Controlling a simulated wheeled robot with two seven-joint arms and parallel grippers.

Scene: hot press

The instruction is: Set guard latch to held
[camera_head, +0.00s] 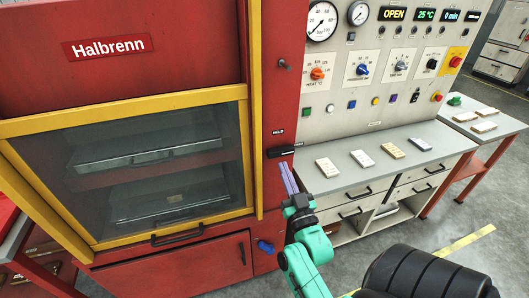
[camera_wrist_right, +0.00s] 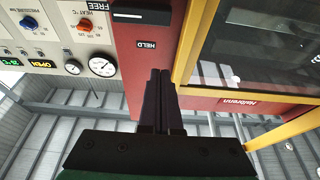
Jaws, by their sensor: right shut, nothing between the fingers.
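The guard latch (camera_head: 280,152) is a short black bar on the red post right of the press window. It lies roughly level below the HELD label (camera_head: 278,132). In the right wrist view the latch (camera_wrist_right: 140,16) lies near the top edge, with the FREE label (camera_wrist_right: 97,5) by its left end and the HELD label (camera_wrist_right: 146,45) apart from the bar. My right gripper (camera_head: 287,168) is shut and empty, its fingers pointing up just below the latch; contact cannot be told. Its closed fingers (camera_wrist_right: 160,75) also show in the wrist view. My left gripper is not in view.
The yellow-framed guard window (camera_head: 243,150) stands left of the latch. A control panel (camera_head: 345,85) with gauges, knobs and buttons is to the right. Below it, a grey counter (camera_head: 435,140) carries several pale blocks. A blue handle (camera_head: 265,246) is low on the red front.

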